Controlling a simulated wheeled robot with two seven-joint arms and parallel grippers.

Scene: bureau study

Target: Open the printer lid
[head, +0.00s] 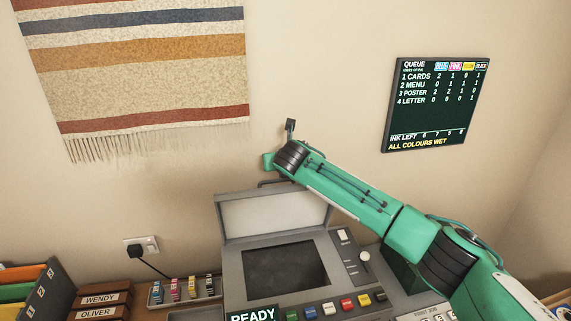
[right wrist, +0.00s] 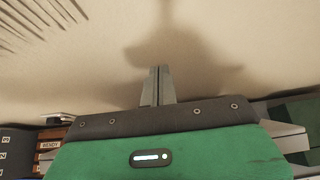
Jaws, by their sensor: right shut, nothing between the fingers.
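The grey printer (head: 232,285) stands at the bottom centre of the head view. Its lid (head: 270,215) stands raised at the back, pale inner face toward me, above a dark glass panel (head: 285,266). A dark handle shows at the lid's top edge, partly hidden by my right arm. My right gripper (head: 290,126) is above and behind the lid's top edge, close to the wall, apart from the lid. In the right wrist view its fingers (right wrist: 158,86) are together with nothing between them. My left gripper is not in view.
A queue board (head: 432,105) and a striped hanging (head: 145,70) are on the wall. Ink cartridges in a tray (head: 157,300), labelled wooden boxes (head: 103,299) and folders (head: 20,290) stand left of the printer. A wall socket (head: 141,246) has a cable. Coloured buttons line the printer's front.

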